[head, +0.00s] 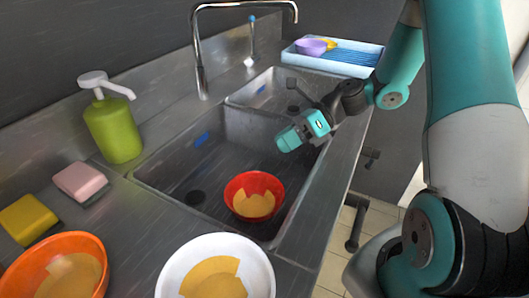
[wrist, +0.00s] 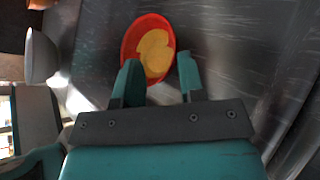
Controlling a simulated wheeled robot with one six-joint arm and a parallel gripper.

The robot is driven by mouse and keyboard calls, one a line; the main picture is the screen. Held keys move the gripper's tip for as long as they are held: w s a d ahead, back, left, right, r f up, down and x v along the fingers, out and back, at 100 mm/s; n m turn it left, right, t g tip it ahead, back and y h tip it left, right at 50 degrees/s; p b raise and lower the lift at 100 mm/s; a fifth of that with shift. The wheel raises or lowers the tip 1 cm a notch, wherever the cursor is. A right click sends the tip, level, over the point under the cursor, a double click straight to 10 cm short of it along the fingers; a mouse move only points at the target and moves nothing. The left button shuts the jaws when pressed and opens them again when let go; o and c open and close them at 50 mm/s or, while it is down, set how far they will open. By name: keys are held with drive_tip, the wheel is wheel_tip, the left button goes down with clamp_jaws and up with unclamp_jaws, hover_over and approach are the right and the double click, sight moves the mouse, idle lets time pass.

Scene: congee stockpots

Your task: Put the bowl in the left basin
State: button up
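A red bowl (head: 254,196) with yellow-orange food residue inside sits on the floor of the left basin (head: 165,178), the larger and nearer one, toward its front edge. My gripper (head: 290,139) is above the right part of that basin, clear of the red bowl. In the wrist view the gripper (wrist: 157,62) has its two fingers spread and nothing held. The red bowl (wrist: 148,48) shows beyond and between the fingertips there. A white bowl (head: 215,268) and an orange bowl (head: 62,266), both with similar residue, stand on the front counter.
A smaller right basin (head: 268,88) lies behind, with a faucet (head: 201,60) at the sink's back. A green soap bottle (head: 113,128), pink sponge (head: 80,181) and yellow sponge (head: 28,218) are at left. A blue-white rack (head: 340,57) holds a purple bowl (head: 311,46).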

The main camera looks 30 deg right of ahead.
drive_tip(key=s+a+r+n+g+h, duration=0.1)
drive_tip(key=s+a+r+n+h, duration=0.3)
drive_tip(key=s+n, duration=0.5)
drive_tip(key=s+a+r+n+g+h, duration=0.1)
drive_tip(key=s+a+r+n+h, duration=0.2)
drive_tip(key=n, duration=2.1)
drive_tip(key=s+a+r, duration=0.5)
drive_tip(key=s+a, duration=0.1)
drive_tip(key=a, duration=0.1)
drive_tip(key=shift+s+a+n+h, duration=0.15)
drive_tip(key=shift+s+n+h, duration=0.1)
drive_tip(key=shift+n+h, duration=0.15)
